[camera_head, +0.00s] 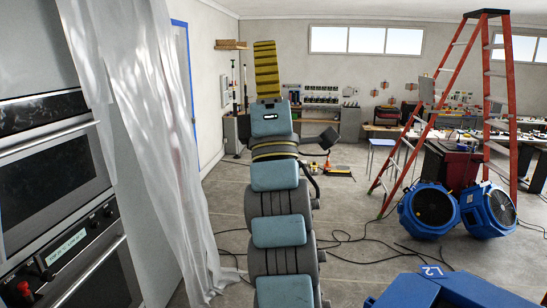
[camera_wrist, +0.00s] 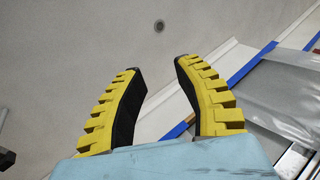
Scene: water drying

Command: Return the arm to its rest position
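My arm (camera_head: 278,205) stands up in the middle of the head view, its blue and grey links stacked nearly vertical. My gripper (camera_head: 265,43) is at the top of it, pointing up, seen edge-on with yellow ridged finger backs. In the wrist view my gripper (camera_wrist: 156,65) shows both yellow and black fingers apart, with a clear gap between them. Nothing is held between them. The ceiling shows behind the fingers.
A plastic curtain (camera_head: 150,130) hangs left of my arm, beside a wall oven (camera_head: 50,150). A red stepladder (camera_head: 440,110) and blue fans (camera_head: 430,211) stand at right. Cables (camera_head: 350,240) cross the floor. A blue object (camera_head: 450,290) is at the bottom right.

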